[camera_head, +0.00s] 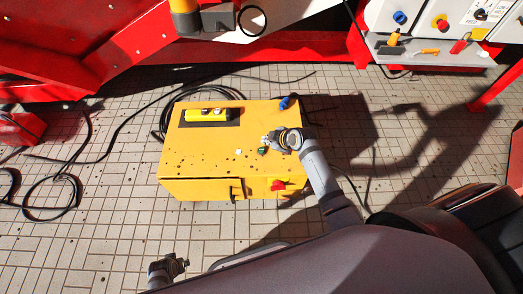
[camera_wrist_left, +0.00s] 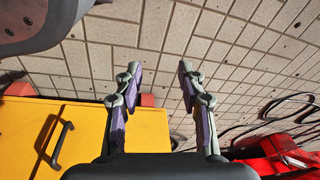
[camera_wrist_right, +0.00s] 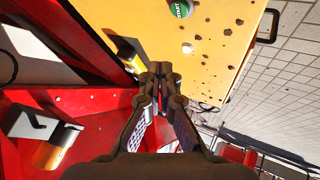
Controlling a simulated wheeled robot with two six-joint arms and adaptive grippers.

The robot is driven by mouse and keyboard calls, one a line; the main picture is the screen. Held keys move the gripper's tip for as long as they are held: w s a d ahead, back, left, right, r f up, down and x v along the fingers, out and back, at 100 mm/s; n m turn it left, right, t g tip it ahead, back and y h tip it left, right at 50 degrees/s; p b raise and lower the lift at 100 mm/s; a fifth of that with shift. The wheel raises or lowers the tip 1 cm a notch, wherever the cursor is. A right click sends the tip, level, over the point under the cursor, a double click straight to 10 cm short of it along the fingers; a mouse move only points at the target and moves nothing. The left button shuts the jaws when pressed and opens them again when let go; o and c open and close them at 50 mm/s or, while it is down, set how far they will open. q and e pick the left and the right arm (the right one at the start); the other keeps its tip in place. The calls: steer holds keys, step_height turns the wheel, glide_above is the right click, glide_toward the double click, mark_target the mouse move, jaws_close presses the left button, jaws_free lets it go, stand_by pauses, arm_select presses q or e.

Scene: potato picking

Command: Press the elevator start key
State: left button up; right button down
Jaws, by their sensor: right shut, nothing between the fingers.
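The green start key (camera_head: 263,151) is on top of the yellow box (camera_head: 205,165). In the right wrist view the key (camera_wrist_right: 181,9) is a round green button with white START lettering, cut by the top edge. My right gripper (camera_head: 268,139) is over the box's right part, close to the key in the head view; its height above the top is hard to tell. In its wrist view the fingers (camera_wrist_right: 160,70) are shut and empty, apart from the key. My left gripper (camera_head: 178,265) is low at the left; its wrist view shows the fingers (camera_wrist_left: 158,80) open and empty.
A yellow remote (camera_head: 207,114) lies on a dark mat on the box. A blue knob (camera_head: 288,102) and a red knob (camera_head: 278,185) are at its edges. A small white button (camera_wrist_right: 187,47) is near the key. Black cables (camera_head: 75,155) lie on the tiled floor.

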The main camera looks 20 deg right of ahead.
arm_select(q)
steer(key=s+f, duration=0.3)
steer(key=shift+s+a+f, duration=0.1)
steer(key=shift+s+f, duration=0.1)
steer(key=shift+f, duration=0.1)
arm_select(e)
steer(key=w, duration=0.1)
steer(key=w+n, duration=0.1)
steer(key=w, duration=0.1)
steer(key=shift+w+a+n+t, duration=0.1)
steer(key=shift+a+n+t, duration=0.15)
steer(key=shift+n+t, duration=0.05)
steer(key=b, duration=0.4)
glide_above(263, 151)
step_height(263, 151, down, 4)
steer(key=shift+f, duration=0.15)
step_height(263, 151, down, 4)
steer(key=b, duration=0.4)
steer(key=shift+f, duration=0.15)
arm_select(q)
steer(key=w+d+r, duration=0.2)
steer(key=w+r, duration=0.1)
steer(key=r, duration=0.6)
steer(key=w+d+r+h, duration=0.1)
steer(key=w+d+r, duration=0.2)
steer(key=r, duration=0.7)
steer(key=shift+d+r, duration=0.15)
steer(key=shift+r, duration=0.1)
arm_select(e)
steer(key=shift+f, duration=0.15)
